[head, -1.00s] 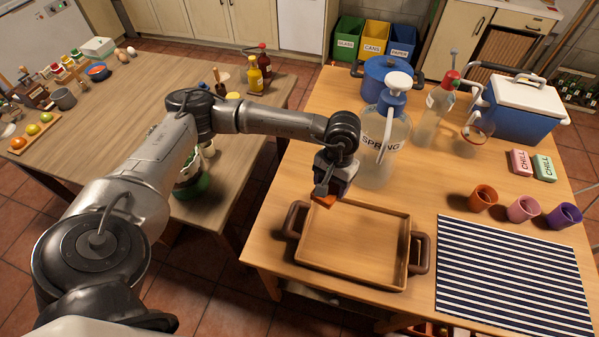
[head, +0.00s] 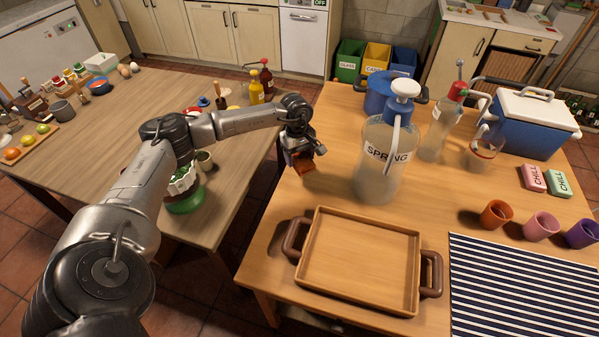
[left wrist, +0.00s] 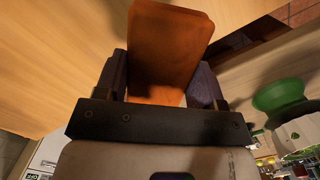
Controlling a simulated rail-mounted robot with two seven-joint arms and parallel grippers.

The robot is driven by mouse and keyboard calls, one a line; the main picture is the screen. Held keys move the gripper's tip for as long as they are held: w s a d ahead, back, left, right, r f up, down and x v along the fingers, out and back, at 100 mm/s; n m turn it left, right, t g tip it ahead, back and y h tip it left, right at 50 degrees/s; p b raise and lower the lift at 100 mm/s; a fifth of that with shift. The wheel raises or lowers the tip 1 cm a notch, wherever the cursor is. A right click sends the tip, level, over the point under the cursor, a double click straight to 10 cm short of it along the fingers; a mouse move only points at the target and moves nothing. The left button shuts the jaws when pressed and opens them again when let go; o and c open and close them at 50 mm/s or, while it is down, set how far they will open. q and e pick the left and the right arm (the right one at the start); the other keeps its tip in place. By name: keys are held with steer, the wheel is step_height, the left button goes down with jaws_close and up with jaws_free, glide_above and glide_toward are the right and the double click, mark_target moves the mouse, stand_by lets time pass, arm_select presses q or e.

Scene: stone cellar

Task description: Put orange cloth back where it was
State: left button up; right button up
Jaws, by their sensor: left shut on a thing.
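The orange cloth (head: 304,165) is in my left gripper (head: 301,157), at the left edge of the right table, beside the large SPRING bottle. In the left wrist view the cloth (left wrist: 165,45) is a flat orange-brown piece between the two dark fingers of the gripper (left wrist: 163,85), which are shut on it. Wooden table top shows behind the cloth there. I cannot tell how high it is above the table. My right gripper is in neither view.
A wooden tray (head: 312,270) with dark handles is empty in front. The SPRING bottle (head: 378,175) stands right of the gripper. A striped mat (head: 520,285) and several cups lie to the right. A gap separates the right table from the left table (head: 130,110). A green-based pot (head: 185,197) stands on the left table.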

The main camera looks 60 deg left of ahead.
arm_select(q)
step_height(320, 180, down, 6)
steer(key=shift+b, duration=0.5)
steer(key=shift+f, duration=0.3)
steer(key=o, duration=0.9)
steer(key=shift+f, duration=0.1)
